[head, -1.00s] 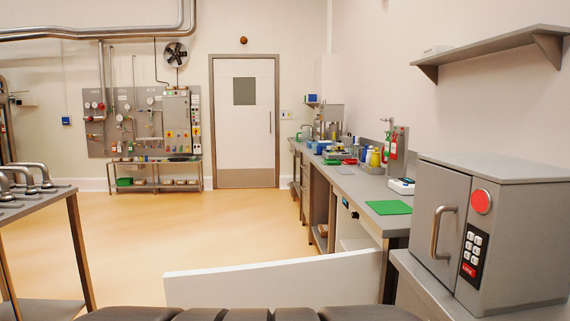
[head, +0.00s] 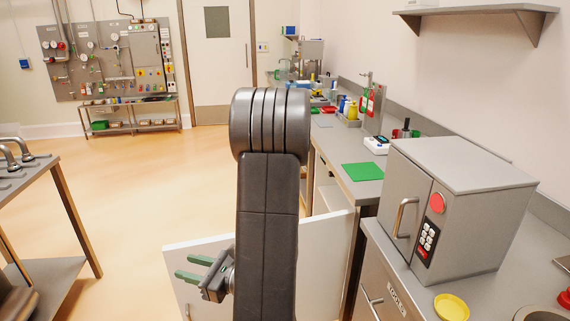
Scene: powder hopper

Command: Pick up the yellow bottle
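A small yellow bottle (head: 353,110) stands on the long counter along the right wall, in the back part, close to a red bottle (head: 363,101) and other small items. It is small in the head view and partly crowded by its neighbours. My gripper (head: 184,267) is low in the picture, left of my dark arm link, in front of a white panel. Its two green fingers point left with a gap between them, and it is empty. It is far from the bottle, on the near side of the counter.
The white panel (head: 325,235) juts out from the counter into the floor space. A grey oven-like box (head: 460,205) stands at right near a yellow dish (head: 451,307). A green mat (head: 362,172) lies on the counter. A metal table (head: 50,275) is at left. The middle floor is clear.

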